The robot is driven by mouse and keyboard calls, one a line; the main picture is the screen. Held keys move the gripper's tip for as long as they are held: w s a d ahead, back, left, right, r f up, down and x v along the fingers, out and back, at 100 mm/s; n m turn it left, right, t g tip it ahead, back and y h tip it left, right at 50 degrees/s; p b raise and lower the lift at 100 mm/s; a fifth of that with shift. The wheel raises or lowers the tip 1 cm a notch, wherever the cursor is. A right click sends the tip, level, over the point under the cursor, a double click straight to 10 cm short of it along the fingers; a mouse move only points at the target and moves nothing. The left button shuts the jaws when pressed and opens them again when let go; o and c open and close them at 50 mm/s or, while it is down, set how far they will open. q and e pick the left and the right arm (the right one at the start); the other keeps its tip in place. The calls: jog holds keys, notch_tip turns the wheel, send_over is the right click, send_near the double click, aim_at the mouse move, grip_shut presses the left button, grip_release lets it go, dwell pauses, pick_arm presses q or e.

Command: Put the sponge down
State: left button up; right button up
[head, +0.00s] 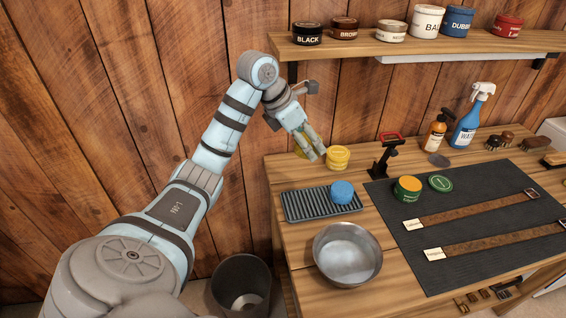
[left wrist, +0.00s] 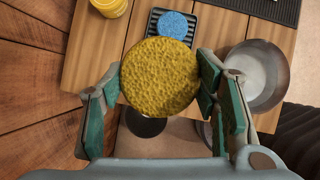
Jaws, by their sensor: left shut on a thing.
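My left gripper (head: 312,146) is shut on a round yellow sponge (left wrist: 160,77). In the left wrist view the sponge sits between the green-padded fingers (left wrist: 162,88). In the head view only a sliver of the sponge (head: 300,152) shows behind the fingers. The gripper is above the back left part of the wooden table (head: 283,170), just left of a yellow tub (head: 338,157). A dark ridged tray (head: 300,206) lies in front, with a round blue sponge (head: 342,191) on its right part. My right gripper is not in view.
A metal bowl (head: 347,254) stands in front of the tray. A dark mat (head: 455,275) holds straps and an open tin (head: 407,188). A shelf (head: 350,48) with jars is above. The tray's left part is bare.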

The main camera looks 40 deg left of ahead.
aim_at(306, 202)
pick_arm(q)
jog(key=shift+s+f+b, duration=0.15)
jog(key=shift+f+b, duration=0.2)
notch_tip(306, 202, down, 18)
jog(key=shift+s+f+b, duration=0.1)
jog(key=shift+f+b, duration=0.05)
jog(key=shift+b, duration=0.65)
jog(key=shift+f, duration=0.15)
jog(key=o, duration=0.8)
jog(key=shift+o, duration=0.2)
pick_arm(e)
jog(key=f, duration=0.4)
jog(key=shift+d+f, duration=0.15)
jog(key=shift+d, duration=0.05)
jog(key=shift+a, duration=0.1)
